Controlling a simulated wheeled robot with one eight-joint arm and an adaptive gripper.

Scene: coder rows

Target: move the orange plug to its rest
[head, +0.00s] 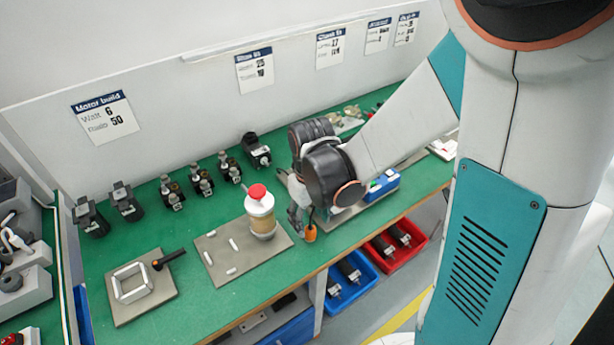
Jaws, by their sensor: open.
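The orange plug (311,233) is near the front edge of the green bench, right of a bottle-like part with a red cap (258,206). A thin dark piece rises from its top. My gripper (303,222) is open and points down right at the plug, with its fingers close to the plug's upper left. I cannot tell whether the fingers touch or surround it. The arm hides part of the bench behind. A grey board (215,262) with several small white bars lies to the left; I cannot tell which thing is the plug's rest.
Another grey board (150,308) holds a white square frame and a dark orange-tipped tool (168,259). Several dark motor parts (172,192) line the back. A blue box (381,186) stands right of my gripper. Blue (366,284) and red bins (412,252) sit below the front edge.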

